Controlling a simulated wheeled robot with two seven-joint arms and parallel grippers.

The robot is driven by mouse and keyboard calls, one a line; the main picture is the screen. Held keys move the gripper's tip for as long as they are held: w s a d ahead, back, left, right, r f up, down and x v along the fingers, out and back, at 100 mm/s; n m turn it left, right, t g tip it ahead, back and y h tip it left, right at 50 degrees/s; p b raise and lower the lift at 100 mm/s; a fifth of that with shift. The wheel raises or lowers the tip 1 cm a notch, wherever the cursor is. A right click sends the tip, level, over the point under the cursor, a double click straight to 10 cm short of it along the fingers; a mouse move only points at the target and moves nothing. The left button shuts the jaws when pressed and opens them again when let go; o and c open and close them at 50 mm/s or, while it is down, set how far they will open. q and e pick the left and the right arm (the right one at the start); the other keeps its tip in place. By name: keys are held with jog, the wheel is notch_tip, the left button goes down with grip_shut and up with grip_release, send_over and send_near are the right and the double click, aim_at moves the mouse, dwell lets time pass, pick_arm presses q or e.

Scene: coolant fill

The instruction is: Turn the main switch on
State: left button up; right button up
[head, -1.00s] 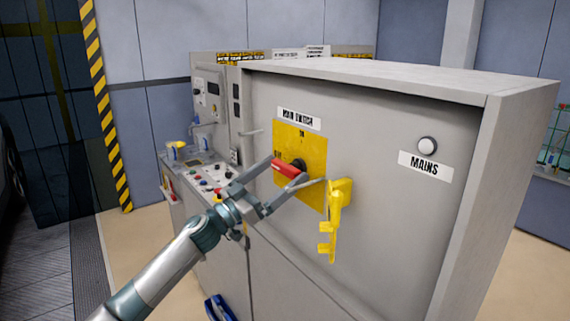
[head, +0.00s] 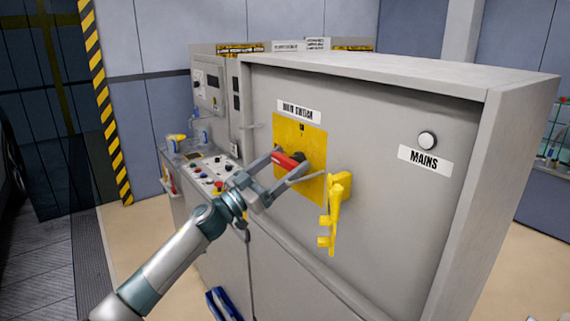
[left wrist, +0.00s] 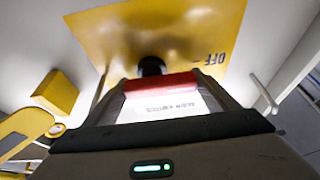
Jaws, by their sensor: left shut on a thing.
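The main switch's red handle (head: 287,161) sits on a yellow plate (head: 313,145) under a "MAIN SWITCH" label on the grey cabinet front. My left gripper (head: 300,163) is shut on the handle, one finger at each end. In the left wrist view the red handle (left wrist: 160,84) lies crosswise between the fingers, in front of a dark shaft (left wrist: 152,66). The word OFF (left wrist: 218,52) shows on the plate there; in the head view the left finger covers that area. The MAINS lamp (head: 428,140) is whitish and looks unlit. My right gripper is not in view.
A yellow key-shaped piece (head: 334,212) hangs on the cabinet just right of the switch, close to my right finger. A control panel with several buttons (head: 210,178) stands to the left. A blue item (head: 222,304) is low at the cabinet's foot.

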pick_arm(q)
jog(key=shift+m, duration=0.4)
jog(key=m+g+h+b, duration=0.1)
jog(key=m+g+b, duration=0.1)
jog(key=m, duration=0.2)
jog(key=shift+m+g, duration=0.3)
jog(key=shift+g, duration=0.1)
jog(key=m+g+b, duration=0.1)
jog(key=m, duration=0.1)
jog(key=m+g+b, duration=0.1)
jog(key=m, duration=0.2)
jog(key=m+g+b, duration=0.1)
jog(key=m, duration=0.1)
jog(key=shift+s+r+g+h, duration=0.1)
jog(key=shift+r+g+h, duration=0.2)
jog(key=m+g+b, duration=0.1)
jog(key=m, duration=0.4)
jog(key=shift+s+d+r+m+g+y+b, duration=0.15)
jog(key=shift+m+g+y+b, duration=0.25)
jog(key=m, duration=0.2)
jog(key=m+g+y+b, duration=0.1)
jog(key=m, duration=0.1)
jog(key=shift+s+d, duration=0.15)
jog(key=shift+s, duration=0.05)
jog(key=shift+y, duration=0.3)
jog(key=o, duration=1)
jog(key=shift+o, duration=0.2)
